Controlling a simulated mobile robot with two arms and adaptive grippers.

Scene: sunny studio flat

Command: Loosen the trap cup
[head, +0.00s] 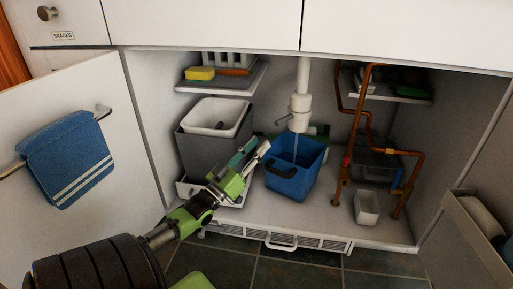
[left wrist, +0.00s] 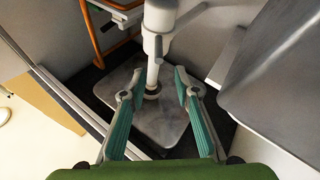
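The white trap cup (head: 299,112) hangs at the lower end of the white drain pipe (head: 303,72) inside the open cabinet. A thin bluish streak shows below it, over the blue bucket (head: 290,186). My left gripper (head: 256,149) is left of and below the trap cup, apart from it, pointing up and right. In the left wrist view its two fingers (left wrist: 158,85) are spread, with nothing gripped. The white pipe (left wrist: 153,72) shows beyond them, with its wider trap part (left wrist: 160,16) at the top edge. My right gripper is not seen.
A grey bin (head: 212,147) stands left of the bucket. Copper pipes (head: 362,115) and a small white container (head: 367,207) are at right. Shelves (head: 222,88) hang above. The open left door holds a blue towel (head: 65,160).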

